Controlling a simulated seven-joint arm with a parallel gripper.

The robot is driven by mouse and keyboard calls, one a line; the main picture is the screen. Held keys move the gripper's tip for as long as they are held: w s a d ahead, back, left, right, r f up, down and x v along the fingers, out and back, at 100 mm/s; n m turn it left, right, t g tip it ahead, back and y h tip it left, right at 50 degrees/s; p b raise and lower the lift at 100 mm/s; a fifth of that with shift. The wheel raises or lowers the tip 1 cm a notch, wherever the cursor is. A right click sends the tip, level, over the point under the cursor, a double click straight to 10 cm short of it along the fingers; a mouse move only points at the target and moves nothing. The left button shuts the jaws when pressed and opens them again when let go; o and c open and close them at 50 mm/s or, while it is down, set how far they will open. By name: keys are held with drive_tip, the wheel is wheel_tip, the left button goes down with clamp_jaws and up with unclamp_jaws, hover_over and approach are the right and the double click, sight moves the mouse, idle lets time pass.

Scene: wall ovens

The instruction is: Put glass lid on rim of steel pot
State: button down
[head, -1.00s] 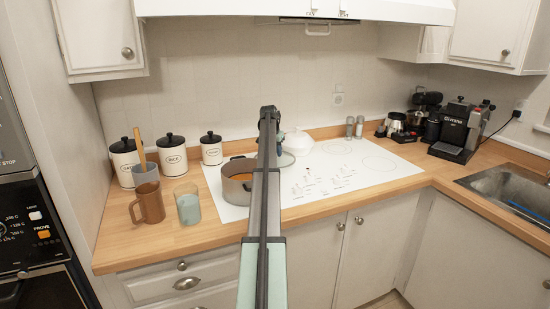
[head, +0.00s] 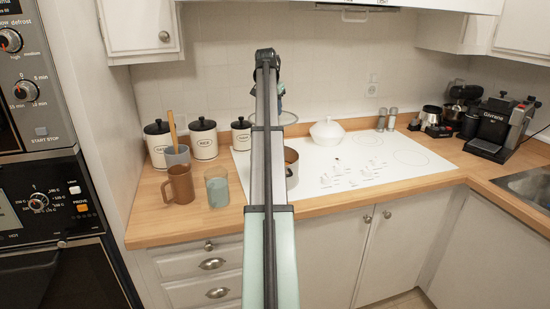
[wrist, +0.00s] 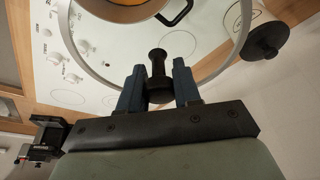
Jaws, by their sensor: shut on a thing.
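My gripper (wrist: 160,88) is shut on the black knob (wrist: 158,63) of the glass lid (wrist: 224,68). The lid is clear with a metal rim, and part of it shows behind my arm in the head view (head: 290,118), raised above the cooktop. The steel pot (head: 291,168) stands on the left part of the white cooktop, mostly hidden behind my arm. In the wrist view the pot (wrist: 150,12) shows at the top edge, with orange-brown contents and a dark handle. The lid is apart from the pot in the head view.
Several white canisters (head: 203,139), a brown mug (head: 180,184) and a glass cup (head: 217,187) stand to the left. Two shakers (head: 387,120) and a coffee machine (head: 495,128) are at the right.

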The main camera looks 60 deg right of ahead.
drive_tip(key=shift+m, duration=0.3)
drive_tip(key=s+a, duration=0.1)
drive_tip(key=a, duration=0.1)
drive_tip(key=s+a+f, duration=0.1)
drive_tip(key=a, duration=0.1)
drive_tip(key=s+a, duration=0.1)
drive_tip(key=shift+s+a+f, duration=0.2)
drive_tip(key=shift+s+a, duration=0.1)
drive_tip(key=shift+a, duration=0.1)
drive_tip(key=shift+s+a+f, duration=0.25)
drive_tip(key=shift+s+a, duration=0.1)
drive_tip(key=shift+a, duration=0.15)
wheel_tip(320, 180, down, 10)
drive_tip(key=shift+m, duration=0.3)
drive_tip(key=c, duration=0.8)
unclamp_jaws()
drive_tip(key=shift+f, duration=0.1)
drive_tip(key=v, duration=1.2)
drive_tip(key=shift+w, duration=0.2)
